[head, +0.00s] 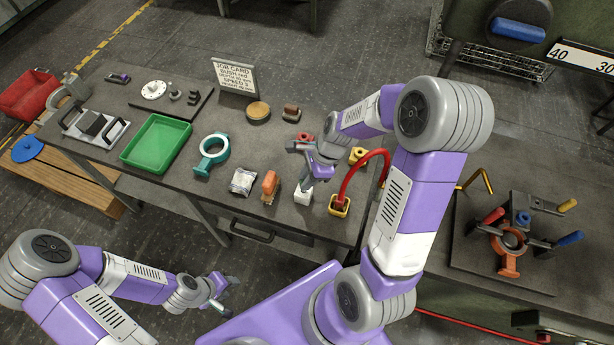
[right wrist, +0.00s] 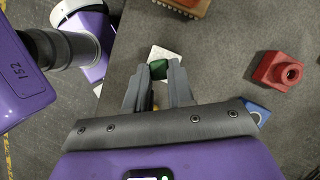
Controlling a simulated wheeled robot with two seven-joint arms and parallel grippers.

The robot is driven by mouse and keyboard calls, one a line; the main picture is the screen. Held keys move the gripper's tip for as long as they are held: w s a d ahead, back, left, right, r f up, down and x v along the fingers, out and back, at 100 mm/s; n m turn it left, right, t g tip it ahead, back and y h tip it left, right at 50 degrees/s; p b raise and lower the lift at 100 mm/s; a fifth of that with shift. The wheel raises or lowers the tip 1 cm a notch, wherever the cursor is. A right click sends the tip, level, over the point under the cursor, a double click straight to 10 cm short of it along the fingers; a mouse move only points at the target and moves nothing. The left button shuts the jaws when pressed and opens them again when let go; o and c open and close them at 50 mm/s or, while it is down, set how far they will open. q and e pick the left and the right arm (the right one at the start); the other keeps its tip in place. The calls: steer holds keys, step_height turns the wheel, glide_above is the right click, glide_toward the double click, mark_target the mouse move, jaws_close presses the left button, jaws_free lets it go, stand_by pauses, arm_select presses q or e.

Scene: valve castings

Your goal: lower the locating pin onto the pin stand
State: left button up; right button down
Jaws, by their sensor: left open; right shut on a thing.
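My right gripper (head: 305,180) is shut on the locating pin, just above a small white block (head: 303,196) that looks like the pin stand, near the bench's front edge. In the right wrist view the pin shows as a small green piece (right wrist: 158,69) between the fingertips (right wrist: 158,76). The white block (right wrist: 165,52) lies behind it, partly covered by pin and fingers. I cannot tell whether the pin touches the block; its lower end is hidden. My left gripper (head: 220,291) is open and empty, low in front of the bench.
An orange-brown piece (head: 269,186) stands left of the white block, with a packet (head: 243,181) beyond it. A yellow block (head: 340,206) under a red loop is to the right. A red block (right wrist: 278,70) with a hole and a blue piece (right wrist: 258,112) lie near the gripper.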

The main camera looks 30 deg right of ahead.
steer(key=shift+f+b, duration=0.75)
steer(key=shift+f, duration=0.5)
steer(key=c, duration=0.9)
jaws_free()
steer(key=w+p+v, duration=0.1)
steer(key=p+v, duration=0.1)
steer(key=v, duration=0.5)
steer(key=shift+s+r+p, duration=0.3)
steer(key=shift+s+p, duration=0.05)
steer(key=shift+s, duration=0.2)
steer(key=shift+d, duration=0.1)
